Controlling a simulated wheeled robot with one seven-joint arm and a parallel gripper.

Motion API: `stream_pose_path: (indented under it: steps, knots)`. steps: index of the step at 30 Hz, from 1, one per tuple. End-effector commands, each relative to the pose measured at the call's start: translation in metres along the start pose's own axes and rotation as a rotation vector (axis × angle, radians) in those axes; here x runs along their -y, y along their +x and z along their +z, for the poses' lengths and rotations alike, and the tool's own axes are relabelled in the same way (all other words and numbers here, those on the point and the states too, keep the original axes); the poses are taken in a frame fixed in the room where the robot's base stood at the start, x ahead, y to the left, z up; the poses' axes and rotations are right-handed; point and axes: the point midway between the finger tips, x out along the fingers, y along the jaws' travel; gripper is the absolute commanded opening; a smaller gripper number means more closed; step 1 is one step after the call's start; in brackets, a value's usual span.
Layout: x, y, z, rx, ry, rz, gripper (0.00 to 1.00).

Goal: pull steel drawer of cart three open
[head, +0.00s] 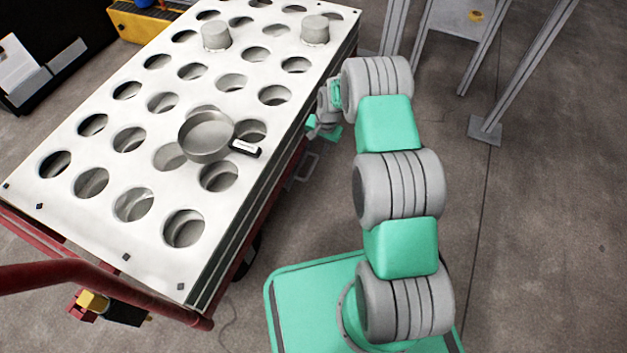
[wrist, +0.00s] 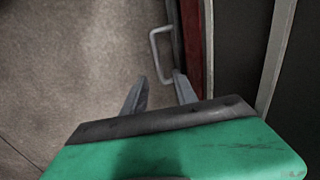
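A cart with a pale perforated top (head: 65,120) stands at the left of the head view; I see no number on it. A grey bar handle (head: 305,167) sticks out from its right side, low under the top. The handle (wrist: 154,55) also shows in the wrist view, beside a red edge (wrist: 191,45). The drawer's front is mostly hidden by the top and the steep angle. My gripper (wrist: 160,90) has its two fingers apart with nothing between them. The handle lies just beyond the fingertips, apart from them. In the head view my gripper is partly hidden at the cart's side.
A red push bar (head: 60,272) is at the near end. Metal posts (head: 520,75) stand at upper right. The floor (head: 540,240) at right is clear.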

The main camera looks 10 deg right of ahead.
Motion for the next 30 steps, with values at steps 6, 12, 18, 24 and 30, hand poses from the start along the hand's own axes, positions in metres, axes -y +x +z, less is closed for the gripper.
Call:
stream_pose_path:
  steps: [6,12,18,24,30]
  knots:
    - [-0.005,0.045,-0.001,0.006,0.023,-0.004,0.34]
    - [-0.006,0.086,0.0,0.008,0.021,-0.002,0.34]
    - [-0.005,0.104,-0.001,0.005,0.021,-0.004,0.34]
    - [-0.004,0.104,-0.001,0.005,0.021,-0.004,0.34]
    - [-0.004,0.104,-0.001,0.006,0.021,-0.003,0.22]
